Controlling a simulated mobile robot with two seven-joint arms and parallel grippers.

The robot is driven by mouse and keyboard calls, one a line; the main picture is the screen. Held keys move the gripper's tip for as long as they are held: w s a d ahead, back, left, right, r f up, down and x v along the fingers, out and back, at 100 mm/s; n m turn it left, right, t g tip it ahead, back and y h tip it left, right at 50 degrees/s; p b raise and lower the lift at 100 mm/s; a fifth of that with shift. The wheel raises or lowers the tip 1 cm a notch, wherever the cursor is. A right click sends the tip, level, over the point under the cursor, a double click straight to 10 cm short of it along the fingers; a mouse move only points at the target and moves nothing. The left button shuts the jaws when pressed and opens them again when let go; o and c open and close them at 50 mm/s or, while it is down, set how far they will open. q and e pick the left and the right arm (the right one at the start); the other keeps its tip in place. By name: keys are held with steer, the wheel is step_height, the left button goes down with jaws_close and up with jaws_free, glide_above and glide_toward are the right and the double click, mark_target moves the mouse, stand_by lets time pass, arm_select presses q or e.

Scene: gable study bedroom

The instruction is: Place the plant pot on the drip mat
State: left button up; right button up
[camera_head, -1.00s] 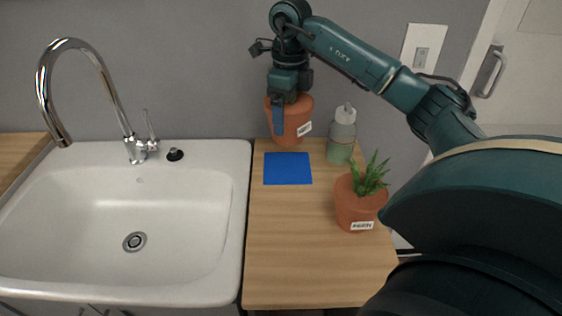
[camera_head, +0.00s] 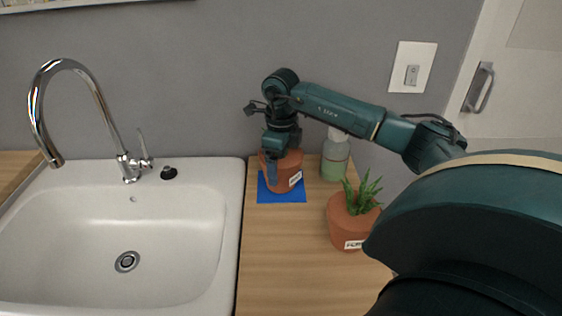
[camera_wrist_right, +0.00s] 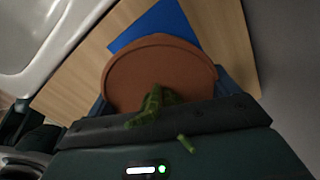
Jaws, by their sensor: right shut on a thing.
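A terracotta plant pot (camera_head: 286,178) with a white label is held by my right gripper (camera_head: 283,158), which is shut on its rim. The blue drip mat (camera_head: 282,198) lies flat on the wooden counter. The pot is upright over the back part of the mat; I cannot tell whether its base touches it. In the right wrist view the pot (camera_wrist_right: 160,65) fills the middle, with green leaves in front of the gripper (camera_wrist_right: 165,115) and part of the blue mat (camera_wrist_right: 150,27) showing beyond the pot. My left gripper is not in view.
A second terracotta pot (camera_head: 349,226) with a spiky green plant stands at the counter's right edge. A soap bottle (camera_head: 335,158) with pale green liquid stands just right of the held pot. A white sink (camera_head: 60,215) with a chrome tap is at left. The front counter (camera_head: 280,265) is clear.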

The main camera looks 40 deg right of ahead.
mark_target(281, 164)
steer(key=shift+f, duration=0.15)
steer(key=o, duration=1.3)
steer(key=shift+f, duration=0.1)
step_height(281, 164, up, 12)
steer(key=shift+r+b, duration=0.15)
steer(key=shift+b, duration=0.15)
